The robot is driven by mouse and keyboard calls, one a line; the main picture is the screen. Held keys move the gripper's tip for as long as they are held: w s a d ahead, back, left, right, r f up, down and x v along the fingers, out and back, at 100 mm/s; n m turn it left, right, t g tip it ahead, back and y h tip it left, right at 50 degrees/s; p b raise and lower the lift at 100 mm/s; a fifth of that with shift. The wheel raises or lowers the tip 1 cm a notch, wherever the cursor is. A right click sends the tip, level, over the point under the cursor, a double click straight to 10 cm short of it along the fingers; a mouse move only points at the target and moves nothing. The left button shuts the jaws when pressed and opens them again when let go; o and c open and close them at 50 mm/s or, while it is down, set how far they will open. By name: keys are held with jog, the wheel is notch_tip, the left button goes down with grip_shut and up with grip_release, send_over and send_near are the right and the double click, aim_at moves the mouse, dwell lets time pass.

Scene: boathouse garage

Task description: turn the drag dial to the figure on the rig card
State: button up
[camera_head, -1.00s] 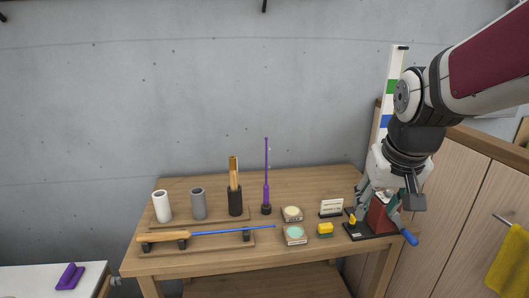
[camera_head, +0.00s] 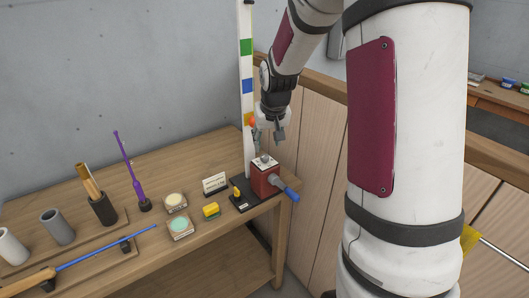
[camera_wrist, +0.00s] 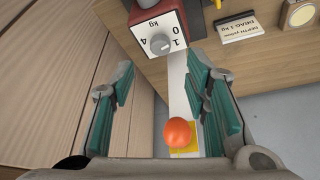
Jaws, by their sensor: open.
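The drag dial (camera_wrist: 160,44) is a round grey knob on a white face marked with figures and kg. It sits on top of a red box (camera_head: 264,180) with a blue-handled crank (camera_head: 286,191). I cannot tell surely which figure its pointer meets. The white rig card (camera_wrist: 240,27) has a depth line and a drag line in kg, upside down in the wrist view; its drag figure looks like 1. It also stands in the head view (camera_head: 215,184). My gripper (camera_wrist: 160,76) is open and empty, its teal-padded fingers apart, short of the dial. It is above the box (camera_head: 259,146).
A white post (camera_head: 246,60) with coloured bands rises behind the box, close to my gripper. An orange ball (camera_wrist: 177,132) shows between my fingers in the wrist view. A yellow block (camera_head: 211,210), round tins and a rod lie left on the bench. Wooden cabinets (camera_head: 310,150) stand right.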

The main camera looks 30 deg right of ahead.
aim_at(265, 156)
jog(key=x, duration=0.7)
jog(key=shift+f, duration=0.2)
grip_shut()
